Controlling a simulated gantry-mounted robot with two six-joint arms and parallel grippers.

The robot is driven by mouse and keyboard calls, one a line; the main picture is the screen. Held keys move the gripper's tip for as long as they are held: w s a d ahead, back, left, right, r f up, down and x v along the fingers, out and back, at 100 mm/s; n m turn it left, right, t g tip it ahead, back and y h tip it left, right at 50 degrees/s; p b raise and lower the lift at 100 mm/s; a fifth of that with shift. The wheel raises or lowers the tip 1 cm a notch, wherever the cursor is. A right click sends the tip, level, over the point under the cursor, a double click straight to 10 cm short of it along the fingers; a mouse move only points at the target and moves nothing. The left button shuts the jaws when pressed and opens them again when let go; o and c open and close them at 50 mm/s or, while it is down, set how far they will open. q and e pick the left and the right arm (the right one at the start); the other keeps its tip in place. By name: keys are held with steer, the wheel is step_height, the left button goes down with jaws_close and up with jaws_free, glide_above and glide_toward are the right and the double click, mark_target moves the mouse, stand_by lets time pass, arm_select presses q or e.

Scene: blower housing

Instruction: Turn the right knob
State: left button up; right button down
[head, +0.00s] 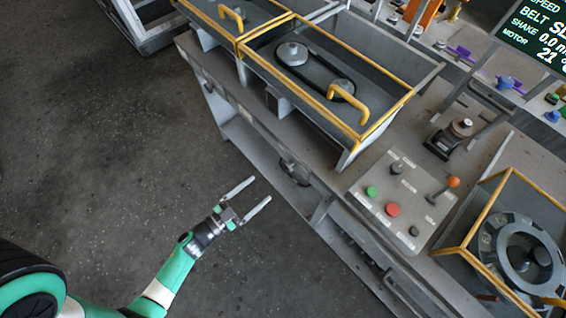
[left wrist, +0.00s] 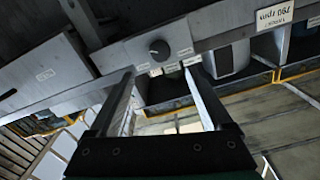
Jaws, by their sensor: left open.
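My left gripper (head: 259,189) is open and empty in front of the bench's front face in the head view. In the left wrist view its two fingers (left wrist: 160,72) point at a round black knob (left wrist: 160,50) on the grey front rail. The knob appears beyond the fingertips and between their lines, apart from both. Small labels sit around it. In the head view a round dark fitting (head: 290,170) shows on the bench front near the gripper; I cannot tell if it is the same knob. No second front knob is clear. My right gripper is not in view.
The control panel (head: 420,190) on the bench top has a green button (head: 371,191), a red button (head: 392,209), black knobs and an orange-tipped lever (head: 452,182). A yellow-framed belt box (head: 338,110) stands behind the front edge. The dark floor (head: 110,150) is clear.

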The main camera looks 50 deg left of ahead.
mark_target(285, 168)
arm_select(q)
steer(key=w+b, duration=0.3)
steer(key=w, duration=0.8)
steer(key=shift+w+a, duration=0.15)
steer(key=shift+w, duration=0.05)
jaws_close()
steer(key=shift+m, duration=0.4)
steer(key=m, duration=0.3)
steer(key=shift+m+b, duration=0.3)
steer(key=shift+m, duration=1.7)
